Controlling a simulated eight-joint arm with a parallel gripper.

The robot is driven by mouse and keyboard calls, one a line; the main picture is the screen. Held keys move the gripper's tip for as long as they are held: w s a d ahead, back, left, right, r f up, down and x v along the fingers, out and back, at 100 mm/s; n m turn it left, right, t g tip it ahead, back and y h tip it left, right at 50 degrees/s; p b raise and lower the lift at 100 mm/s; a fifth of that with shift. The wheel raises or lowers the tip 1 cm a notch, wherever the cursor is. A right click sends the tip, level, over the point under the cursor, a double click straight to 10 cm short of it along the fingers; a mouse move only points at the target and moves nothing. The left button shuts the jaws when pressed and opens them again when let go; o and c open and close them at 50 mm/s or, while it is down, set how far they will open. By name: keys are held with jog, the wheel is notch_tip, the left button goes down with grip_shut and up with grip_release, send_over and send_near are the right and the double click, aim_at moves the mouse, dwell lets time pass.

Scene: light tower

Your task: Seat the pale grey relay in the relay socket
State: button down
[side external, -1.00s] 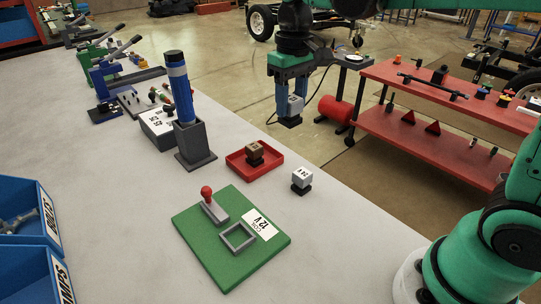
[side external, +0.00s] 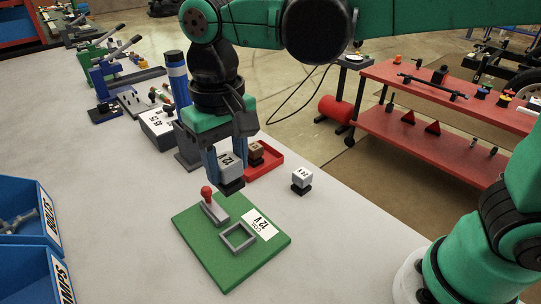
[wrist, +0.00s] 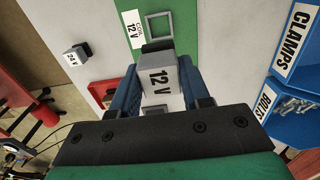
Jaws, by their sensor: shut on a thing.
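My gripper (side external: 228,168) is shut on a pale grey relay (side external: 230,166) with a dark base, held in the air above the back edge of the green board. In the wrist view the held relay (wrist: 162,86) reads "12 V" between my blue fingers. The relay socket, a grey square frame (side external: 222,240), is on the green board (side external: 215,268) and looks empty; it also shows in the wrist view (wrist: 148,26). Its label (side external: 259,223) reads "COIL 12 V". A second pale grey relay (side external: 302,178), marked "24 V", stands on the table.
A red-knobbed lever (side external: 207,197) stands on the board beside the socket. A red tray (side external: 274,165) holds a brown relay (side external: 256,153). Blue bins (side external: 30,230) are at left. The table in front of the board is clear.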

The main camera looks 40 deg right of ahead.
notch_tip(320, 180, down, 13)
jog(key=shift+r, duration=0.1)
dwell(0.3)
jog(key=shift+c, duration=2.1)
grip_release()
notch_tip(320, 180, up, 12)
jog(key=shift+f, duration=0.1)
jog(key=shift+d, duration=0.35)
jog(key=s+d+f+t, duration=0.1)
jog(key=s+d+t, duration=0.2)
jog(key=d+t, duration=0.4)
jog(key=d, duration=0.8)
jog(key=shift+d+f, duration=0.25)
jog(key=shift+f, duration=0.1)
